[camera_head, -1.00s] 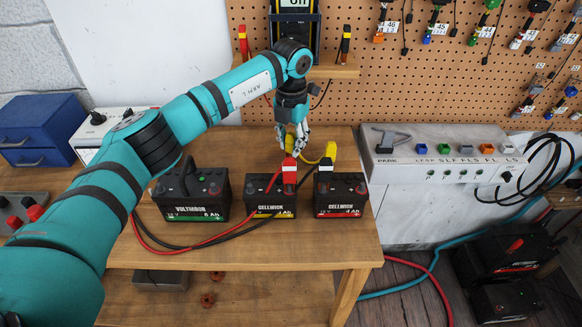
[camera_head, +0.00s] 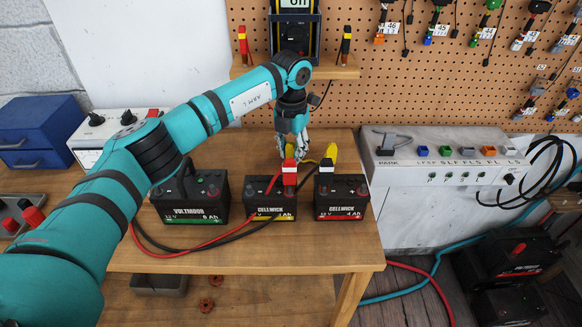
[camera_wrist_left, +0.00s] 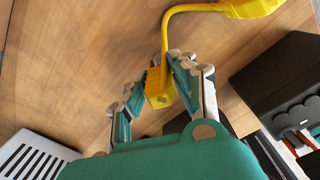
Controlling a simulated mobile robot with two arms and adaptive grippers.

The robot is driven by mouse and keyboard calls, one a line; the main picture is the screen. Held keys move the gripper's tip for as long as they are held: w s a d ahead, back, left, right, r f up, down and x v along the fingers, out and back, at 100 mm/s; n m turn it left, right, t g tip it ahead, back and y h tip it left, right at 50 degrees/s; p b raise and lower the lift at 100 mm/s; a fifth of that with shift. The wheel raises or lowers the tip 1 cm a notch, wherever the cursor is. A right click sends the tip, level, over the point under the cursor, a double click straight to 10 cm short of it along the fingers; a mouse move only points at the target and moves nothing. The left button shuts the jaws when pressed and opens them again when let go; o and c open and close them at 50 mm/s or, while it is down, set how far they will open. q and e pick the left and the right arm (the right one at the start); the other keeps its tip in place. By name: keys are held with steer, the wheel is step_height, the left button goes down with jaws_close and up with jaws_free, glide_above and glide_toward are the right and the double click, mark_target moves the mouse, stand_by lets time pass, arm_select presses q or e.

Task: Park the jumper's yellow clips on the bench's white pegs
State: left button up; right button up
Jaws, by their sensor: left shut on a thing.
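My left gripper (camera_head: 291,152) is low over the bench, behind the middle battery. In the left wrist view its fingers (camera_wrist_left: 160,82) are shut on one yellow clip (camera_wrist_left: 158,98). A yellow jumper wire (camera_wrist_left: 168,30) curves from this clip to the other yellow clip (camera_wrist_left: 252,8). In the head view the other clip (camera_head: 331,153) stands behind the right battery, to the right of the gripper. The held clip is mostly hidden there by the fingers and the red clamp. I cannot make out the white pegs. My right gripper is not in view.
Three batteries stand in front: a green-striped one (camera_head: 191,213), a yellow-striped one (camera_head: 269,212) and a red-striped one (camera_head: 341,212). Red (camera_head: 289,178) and black (camera_head: 326,178) clamps rise from the latter two. A grey switch box (camera_head: 440,165) stands right. The wooden bench (camera_head: 300,258) is clear in front.

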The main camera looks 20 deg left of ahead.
arm_select(q)
steer(key=o, duration=0.9)
step_height(320, 180, up, 9)
steer(key=p, duration=0.5)
steer(key=shift+f, duration=0.15)
steer(key=shift+f, duration=0.1)
